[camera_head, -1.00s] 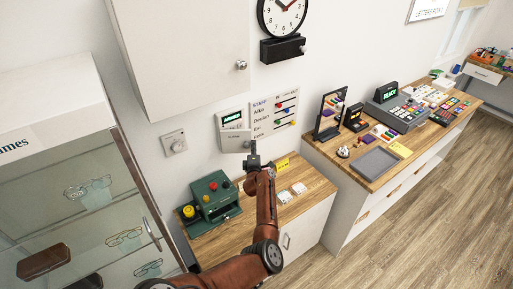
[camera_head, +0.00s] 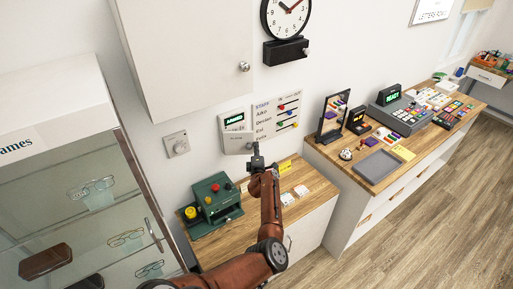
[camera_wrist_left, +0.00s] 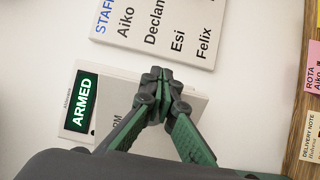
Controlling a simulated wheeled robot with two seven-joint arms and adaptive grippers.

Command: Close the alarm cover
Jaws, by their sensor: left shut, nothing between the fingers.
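The alarm panel (camera_head: 234,121) is a white wall box whose green display reads ARMED; the display also shows in the left wrist view (camera_wrist_left: 81,102). Its pale cover (camera_head: 235,144) is on the lower part and stands out from the wall; how far it is open I cannot tell. In the left wrist view the cover (camera_wrist_left: 114,119) is partly hidden behind my fingers. My left gripper (camera_head: 255,147) is shut and empty, its tips at the cover's right side. Whether they touch it I cannot tell. My right gripper is not in view.
A staff board (camera_head: 277,116) with coloured pegs hangs right of the panel, and a dial (camera_head: 177,145) to its left. A wall cabinet (camera_head: 185,50) is above. Below, a wooden counter (camera_head: 294,211) carries a green button box (camera_head: 214,199).

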